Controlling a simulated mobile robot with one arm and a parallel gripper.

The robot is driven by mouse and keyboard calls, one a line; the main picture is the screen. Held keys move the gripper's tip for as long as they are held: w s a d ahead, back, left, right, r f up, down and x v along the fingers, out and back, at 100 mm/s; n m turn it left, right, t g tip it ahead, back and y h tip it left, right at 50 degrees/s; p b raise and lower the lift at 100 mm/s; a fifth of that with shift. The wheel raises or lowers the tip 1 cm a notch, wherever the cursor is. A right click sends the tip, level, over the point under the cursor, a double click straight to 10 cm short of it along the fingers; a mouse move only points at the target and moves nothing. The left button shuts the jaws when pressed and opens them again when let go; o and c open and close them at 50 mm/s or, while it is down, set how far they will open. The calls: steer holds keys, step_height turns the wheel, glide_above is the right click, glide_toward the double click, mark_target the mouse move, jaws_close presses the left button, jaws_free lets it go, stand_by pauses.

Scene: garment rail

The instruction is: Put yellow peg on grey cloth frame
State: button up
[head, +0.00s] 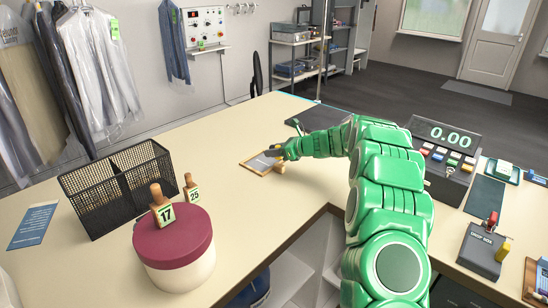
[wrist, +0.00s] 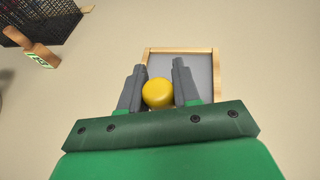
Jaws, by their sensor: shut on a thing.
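The grey cloth frame (head: 248,166) lies on the counter, a light wooden border around grey cloth. It also shows in the wrist view (wrist: 181,50), beyond and beneath my fingers. My gripper (wrist: 158,85) is shut on the yellow peg (wrist: 158,93), whose round yellow end shows between the two grey fingers. In the head view my gripper (head: 274,153) is over the right part of the frame. The peg's lower part is hidden, so I cannot tell whether it touches the cloth.
A black mesh basket (head: 118,187) stands left of the frame. A maroon-lidded round box (head: 172,235) carries wooden tag 17 (head: 162,208); tag 25 (head: 192,188) stands behind it. A till (head: 445,155) is to the right. The counter around the frame is mostly clear.

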steer(key=shift+f, duration=1.25)
steer(key=shift+f, duration=0.2)
steer(key=o, duration=1)
steer(key=shift+o, duration=0.2)
steer(key=shift+r, duration=0.15)
steer(key=shift+s+d+r, duration=0.1)
steer(key=shift+d+r, duration=0.05)
steer(key=v, duration=1.1)
steer(key=shift+s+d, duration=0.2)
steer(key=shift+d, duration=0.05)
